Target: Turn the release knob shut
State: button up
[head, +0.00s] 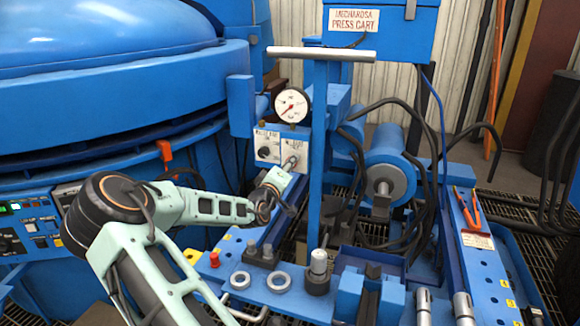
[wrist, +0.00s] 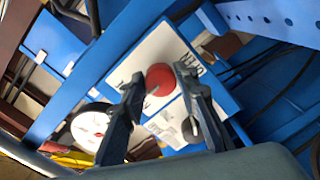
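The release knob, a round red knob (wrist: 160,79), sits on a white panel (wrist: 150,50) with partly readable lettering, including "OPEN". In the wrist view my gripper (wrist: 158,84) is open, with one finger on each side of the knob. Small gaps seem to show between fingers and knob; contact cannot be told for sure. In the head view my gripper (head: 289,164) reaches up to the right-hand white panel (head: 296,143) under the gauge and hides the knob there.
A pressure gauge (head: 291,105) is just above the panels; it also shows in the wrist view (wrist: 90,127). A second panel (head: 266,140) with a black knob (head: 263,152) adjoins on the left. A blue post (head: 319,150) stands close right. Black hoses (head: 415,150) hang further right.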

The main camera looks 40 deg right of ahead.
jog(key=o, duration=0.3)
jog(key=shift+o, duration=0.2)
jog(key=v, duration=1.2)
